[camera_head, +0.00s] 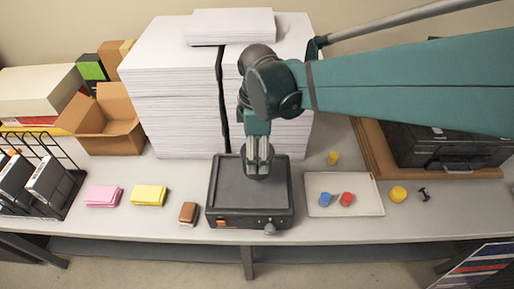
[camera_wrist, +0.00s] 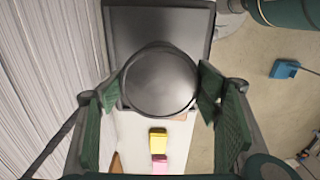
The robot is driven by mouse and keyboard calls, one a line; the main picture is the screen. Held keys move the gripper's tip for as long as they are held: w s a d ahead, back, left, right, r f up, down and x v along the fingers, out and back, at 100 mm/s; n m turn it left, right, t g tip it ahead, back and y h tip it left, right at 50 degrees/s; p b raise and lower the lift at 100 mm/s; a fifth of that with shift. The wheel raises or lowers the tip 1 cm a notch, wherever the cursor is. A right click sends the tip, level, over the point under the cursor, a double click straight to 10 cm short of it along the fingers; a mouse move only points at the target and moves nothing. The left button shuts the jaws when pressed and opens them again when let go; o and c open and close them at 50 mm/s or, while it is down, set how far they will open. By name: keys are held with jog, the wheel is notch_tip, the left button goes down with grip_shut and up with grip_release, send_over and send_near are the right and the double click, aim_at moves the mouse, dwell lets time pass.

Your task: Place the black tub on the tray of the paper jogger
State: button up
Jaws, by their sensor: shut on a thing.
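The black tub (camera_wrist: 160,80) is a round dark grey-black thing between the green finger pads of my gripper (camera_wrist: 160,92) in the wrist view. In the head view my gripper (camera_head: 258,165) points down over the paper jogger (camera_head: 249,222), with the fingers shut on the tub (camera_head: 257,175), of which only a dark edge shows. The jogger is a black box with a flat tray (camera_head: 225,187) on top, an orange switch and a knob in front. The tub is over the rear middle of the tray; I cannot tell whether it touches. The jogger's tray also shows beyond the tub in the wrist view (camera_wrist: 145,18).
Tall paper stacks (camera_head: 173,95) stand close behind the jogger. A brown block (camera_head: 188,213), yellow pad (camera_head: 149,195) and pink pad (camera_head: 103,196) lie left. A pale tray (camera_head: 365,205) with blue and red things is close on the right. The table's front edge is near.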

jog(key=shift+f, duration=1.45)
jog(key=shift+f, duration=2.1)
jog(key=shift+f, duration=0.15)
jog(key=o, duration=1.1)
jog(key=shift+c, duration=0.2)
jog(key=shift+r, duration=0.2)
jog(key=shift+r, duration=5.95)
